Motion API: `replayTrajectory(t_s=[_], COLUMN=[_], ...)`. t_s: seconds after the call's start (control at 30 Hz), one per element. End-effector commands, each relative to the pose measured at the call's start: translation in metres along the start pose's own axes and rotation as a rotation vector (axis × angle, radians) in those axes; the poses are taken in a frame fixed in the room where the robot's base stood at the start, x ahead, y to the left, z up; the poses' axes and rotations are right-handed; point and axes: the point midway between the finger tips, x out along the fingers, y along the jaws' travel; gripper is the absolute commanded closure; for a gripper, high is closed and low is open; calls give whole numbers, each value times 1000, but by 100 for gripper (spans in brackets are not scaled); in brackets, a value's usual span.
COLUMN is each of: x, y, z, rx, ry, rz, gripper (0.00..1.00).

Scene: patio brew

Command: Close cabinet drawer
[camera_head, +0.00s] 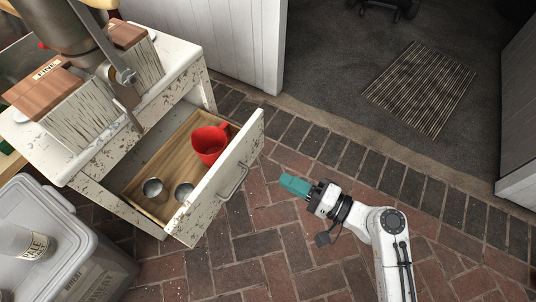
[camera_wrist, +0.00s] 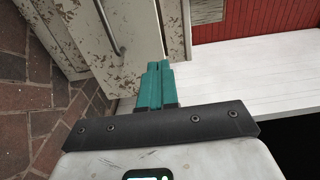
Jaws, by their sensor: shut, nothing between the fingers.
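The white, chipped-paint cabinet (camera_head: 191,80) stands at the left in the head view. Its drawer (camera_head: 221,189) is pulled out, with a metal handle (camera_head: 236,182) on the front.
A grey lidded bin (camera_head: 62,262) with a white bottle (camera_head: 24,243) on it stands at the lower left. Wooden-topped boxes (camera_head: 42,88) sit on the cabinet. The brick floor (camera_head: 270,262) in front is clear. A striped mat (camera_head: 420,88) lies beyond.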

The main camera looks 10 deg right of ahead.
Motion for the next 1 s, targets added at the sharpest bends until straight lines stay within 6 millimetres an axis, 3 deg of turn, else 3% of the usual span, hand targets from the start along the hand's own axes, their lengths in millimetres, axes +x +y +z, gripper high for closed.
replayTrajectory(t_s=[0.17, 0.7, 1.0], x=[22, 120, 138], y=[1, 1, 0], z=[1, 2, 2], rx=[-2, -3, -2], ry=[-5, -5, -3], rz=[-2, -1, 1], gripper=[100, 100, 100])
